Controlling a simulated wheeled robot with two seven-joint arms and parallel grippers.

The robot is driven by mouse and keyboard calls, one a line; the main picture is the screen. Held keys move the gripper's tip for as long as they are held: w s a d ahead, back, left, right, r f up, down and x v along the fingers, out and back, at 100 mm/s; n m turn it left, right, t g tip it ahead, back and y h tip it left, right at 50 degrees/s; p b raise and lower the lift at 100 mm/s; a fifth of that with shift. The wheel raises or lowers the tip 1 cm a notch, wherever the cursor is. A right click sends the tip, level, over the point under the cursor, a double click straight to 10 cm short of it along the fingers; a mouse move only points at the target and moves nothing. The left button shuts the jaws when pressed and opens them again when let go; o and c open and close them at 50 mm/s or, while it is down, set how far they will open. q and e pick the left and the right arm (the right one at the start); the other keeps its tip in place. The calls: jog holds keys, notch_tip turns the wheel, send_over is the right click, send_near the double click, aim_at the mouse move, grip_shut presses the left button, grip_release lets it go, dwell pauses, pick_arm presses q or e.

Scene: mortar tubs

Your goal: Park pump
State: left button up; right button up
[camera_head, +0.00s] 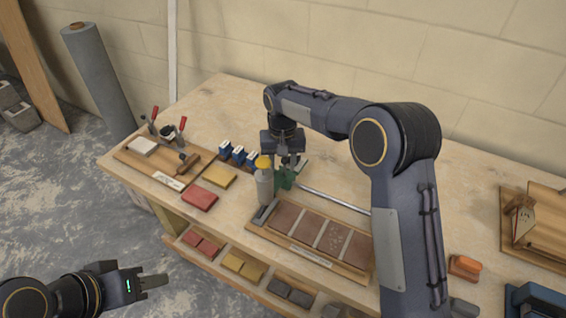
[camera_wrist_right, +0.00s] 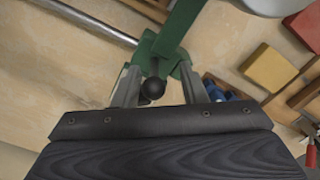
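No object is plainly marked as the pump. A grey bottle with a yellow top (camera_head: 264,182) stands upright at the left end of a wooden tray. Just right of it is a green fixture (camera_head: 286,178) at the end of a metal rod. My right gripper (camera_head: 287,160) points down at the green fixture. In the right wrist view its parted fingers (camera_wrist_right: 160,82) straddle a black ball knob (camera_wrist_right: 152,88), with green parts (camera_wrist_right: 180,30) at the tips; contact is unclear. My left gripper (camera_head: 155,282) hangs off the bench at lower left, seen side-on, with nothing visible in it.
The tray (camera_head: 318,258) holds several brown tiles. Red (camera_head: 200,199) and yellow (camera_head: 220,175) blocks lie left of it. Blue items (camera_head: 238,156) stand behind. A tool board (camera_head: 160,160) is at far left. My right arm hides part of the bench. The back of the bench is clear.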

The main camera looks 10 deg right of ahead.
notch_tip(320, 180, up, 8)
jog(key=shift+f, duration=0.1)
dwell(0.4)
